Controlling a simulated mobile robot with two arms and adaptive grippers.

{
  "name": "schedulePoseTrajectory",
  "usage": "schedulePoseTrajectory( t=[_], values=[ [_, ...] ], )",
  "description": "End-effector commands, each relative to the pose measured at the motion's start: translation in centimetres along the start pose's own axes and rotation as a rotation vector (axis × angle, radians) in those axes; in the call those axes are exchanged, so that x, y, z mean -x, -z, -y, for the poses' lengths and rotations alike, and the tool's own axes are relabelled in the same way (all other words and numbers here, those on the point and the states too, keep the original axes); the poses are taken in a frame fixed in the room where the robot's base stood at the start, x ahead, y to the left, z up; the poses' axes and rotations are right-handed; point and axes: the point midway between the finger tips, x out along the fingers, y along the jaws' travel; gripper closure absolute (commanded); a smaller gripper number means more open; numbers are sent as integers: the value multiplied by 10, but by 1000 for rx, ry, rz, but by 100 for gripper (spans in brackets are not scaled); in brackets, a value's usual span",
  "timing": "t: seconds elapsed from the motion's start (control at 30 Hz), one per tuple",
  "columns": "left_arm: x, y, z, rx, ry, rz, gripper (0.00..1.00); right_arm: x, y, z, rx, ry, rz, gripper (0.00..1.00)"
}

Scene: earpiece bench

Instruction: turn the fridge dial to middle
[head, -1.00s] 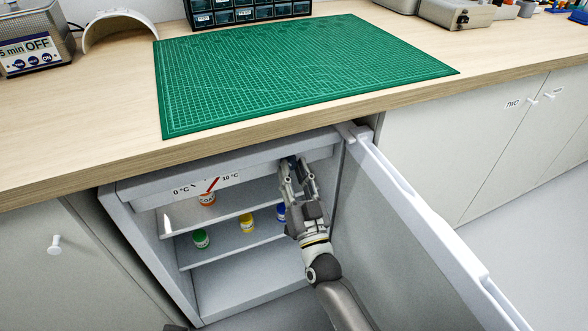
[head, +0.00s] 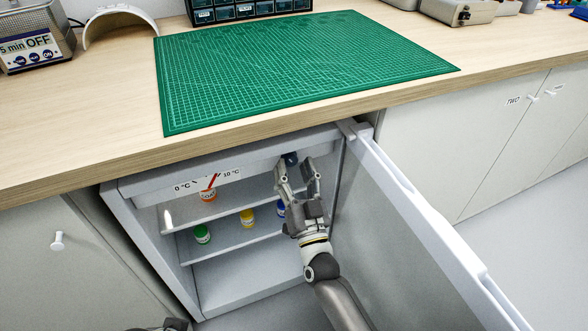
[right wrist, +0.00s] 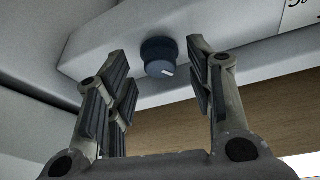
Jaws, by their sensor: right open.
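The fridge dial (right wrist: 159,57) is a dark round knob with a white mark, set under the fridge's top edge. In the wrist view the mark points to the lower right. The dial also shows small in the head view (head: 291,158). My right gripper (head: 296,165) is open, its fingertips just below and on either side of the dial, apparently not touching it. The temperature scale (head: 208,181) runs from 0 °C to 10 °C, with a red needle tilted a little right of upright. A dark part at the bottom edge seems to be my left gripper (head: 160,326), mostly cut off.
The fridge door (head: 400,220) stands open to the right of my right arm. Orange, green, yellow and blue jars stand on the shelves (head: 230,247). The worktop with a green cutting mat (head: 300,70) overhangs the fridge.

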Motion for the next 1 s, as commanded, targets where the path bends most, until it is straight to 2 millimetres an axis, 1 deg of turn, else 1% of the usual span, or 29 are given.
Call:
schedulePoseTrajectory(
  t=[0.17, 0.4, 0.53, 0.6, 0.7, 1.0],
  values=[
    [0, 0, 0, 0, 0, 0, 60, 29, -1, 0, 0, 0, 4, 51],
    [0, 0, 0, 0, 0, 0, 60, 79, -1, 0, 1, 0, 5, 51],
    [0, 0, 0, 0, 0, 0, 60, 99, -1, 0, 0, 0, 3, 51],
    [0, 0, 0, 0, 0, 0, 60, 107, 0, 0, 1, 0, 1, 51],
    [0, 0, 0, 0, 0, 0, 60, 113, 0, 0, 1, 1, 1, 51],
    [0, 0, 0, 0, 0, 0, 60, 115, 0, 0, 0, 0, 0, 51]
  ],
)
